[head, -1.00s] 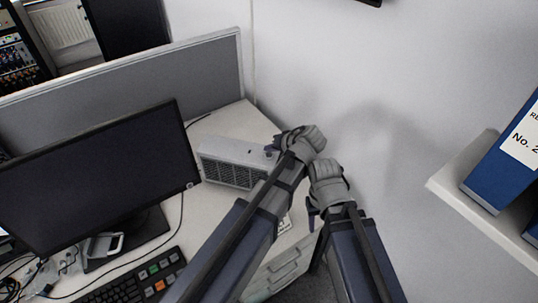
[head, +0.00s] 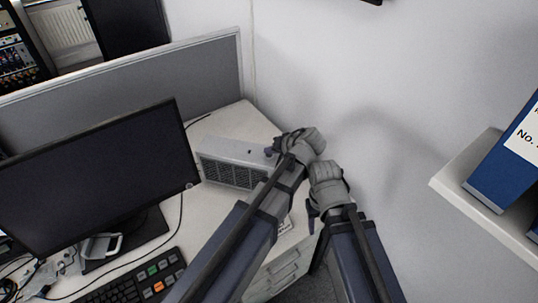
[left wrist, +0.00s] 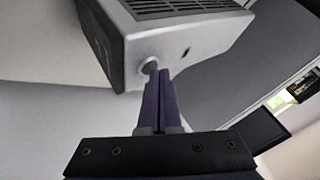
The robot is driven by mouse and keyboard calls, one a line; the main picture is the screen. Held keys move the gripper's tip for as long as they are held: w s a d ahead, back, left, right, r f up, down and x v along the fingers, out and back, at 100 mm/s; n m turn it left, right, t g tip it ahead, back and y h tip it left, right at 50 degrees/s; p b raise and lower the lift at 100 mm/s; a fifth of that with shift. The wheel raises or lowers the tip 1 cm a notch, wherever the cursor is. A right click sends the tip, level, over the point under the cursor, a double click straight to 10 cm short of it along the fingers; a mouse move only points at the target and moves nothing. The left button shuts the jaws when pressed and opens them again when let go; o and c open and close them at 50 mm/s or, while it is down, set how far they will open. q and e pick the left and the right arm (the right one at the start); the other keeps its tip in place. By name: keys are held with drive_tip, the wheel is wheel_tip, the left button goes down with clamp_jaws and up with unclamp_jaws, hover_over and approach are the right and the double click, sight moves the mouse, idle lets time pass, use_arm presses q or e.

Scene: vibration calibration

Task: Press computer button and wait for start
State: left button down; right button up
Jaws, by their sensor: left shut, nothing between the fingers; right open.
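The computer (head: 232,165) is a light grey box with a dark front grille, lying on the desk beside the monitor. In the left wrist view the computer (left wrist: 190,38) fills the top, with a round button (left wrist: 149,65) on its face. My left gripper (head: 270,151) is shut and empty at the computer's right end. In the left wrist view its fingertips (left wrist: 158,73) are at the button, partly covering it; I cannot tell how far it is pressed. My right gripper (head: 311,222) is open and empty, right of the desk edge.
A black monitor (head: 95,180) and a keyboard (head: 135,283) stand on the desk (head: 215,213) to the left. A grey partition (head: 130,90) runs behind. A white wall is at the back, and a shelf (head: 480,200) with blue binders (head: 505,165) is at the right.

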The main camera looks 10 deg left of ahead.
sight(271, 158)
use_arm(q)
drive_tip(key=shift+f, duration=0.15)
drive_tip(key=shift+r, duration=0.2)
drive_tip(key=shift+r+p, duration=0.65)
drive_tip(key=shift+p, duration=0.1)
wheel_tip(271, 158, up, 5)
drive_tip(key=p, duration=0.5)
idle(0.3)
idle(0.5)
